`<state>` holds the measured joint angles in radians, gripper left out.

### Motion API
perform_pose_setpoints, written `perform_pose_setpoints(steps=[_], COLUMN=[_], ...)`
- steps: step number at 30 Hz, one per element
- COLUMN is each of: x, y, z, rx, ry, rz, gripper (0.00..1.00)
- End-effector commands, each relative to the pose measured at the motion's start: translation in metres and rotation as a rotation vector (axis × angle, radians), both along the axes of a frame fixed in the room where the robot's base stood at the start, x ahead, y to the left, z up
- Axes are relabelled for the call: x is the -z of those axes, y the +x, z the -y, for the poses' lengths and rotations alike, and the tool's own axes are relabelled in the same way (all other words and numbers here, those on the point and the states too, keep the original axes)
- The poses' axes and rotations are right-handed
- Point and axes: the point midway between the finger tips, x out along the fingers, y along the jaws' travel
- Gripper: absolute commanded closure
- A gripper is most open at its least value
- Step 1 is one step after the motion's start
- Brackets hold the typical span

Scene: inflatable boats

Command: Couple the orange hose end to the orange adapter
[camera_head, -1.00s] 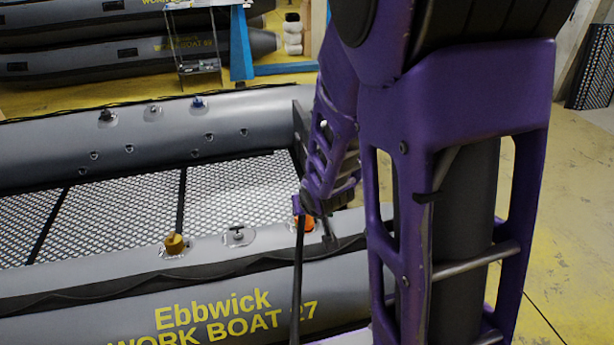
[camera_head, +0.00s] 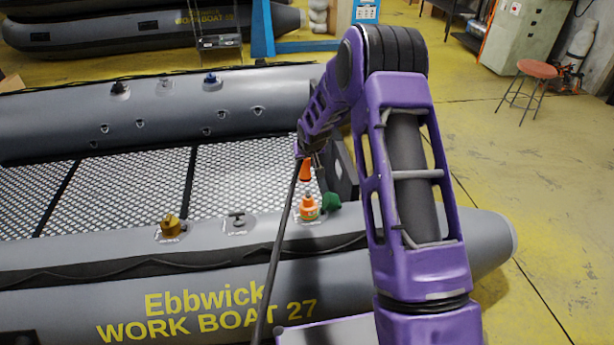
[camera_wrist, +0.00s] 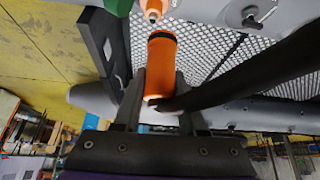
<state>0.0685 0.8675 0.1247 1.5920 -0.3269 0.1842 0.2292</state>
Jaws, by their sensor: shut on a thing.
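My gripper (camera_head: 306,158) is shut on the orange hose end (camera_head: 305,173), with its black hose (camera_head: 277,255) hanging down across the near tube. The orange adapter (camera_head: 309,208) stands on top of the boat's near tube, just below the hose end, with a small gap between them. In the wrist view, the orange hose end (camera_wrist: 162,62) lies between the two dark fingers (camera_wrist: 160,76). Its dark-rimmed open end points toward the orange adapter (camera_wrist: 153,9), which is cut by the top edge. The two are apart there.
A green fitting (camera_head: 331,201) sits right beside the orange adapter. An ochre fitting (camera_head: 171,226) and a grey valve (camera_head: 238,221) are farther left on the near tube. The grey boat (camera_head: 90,262) has a mesh floor. A red stool (camera_head: 537,69) stands far off on open floor.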

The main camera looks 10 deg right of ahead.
Motion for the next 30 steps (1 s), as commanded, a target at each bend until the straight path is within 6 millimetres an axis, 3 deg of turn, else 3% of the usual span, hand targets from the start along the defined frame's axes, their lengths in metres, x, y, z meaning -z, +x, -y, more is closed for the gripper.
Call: perform_pose_setpoints(steps=[1, 3, 9, 15, 30], x=[0.025, 0.045, 0.084, 0.097, 0.118], y=[0.015, 0.031, 0.059, 0.066, 0.062], z=[0.001, 0.003, 0.013, 0.018, 0.017], rx=[0.008, 0.018, 0.055, 0.071, 0.071], ry=[0.000, -0.002, -0.004, -0.004, -0.006], rz=[-0.013, -0.027, -0.056, -0.066, -0.065], gripper=[1.00, 1.00, 1.00, 1.00, 1.00])
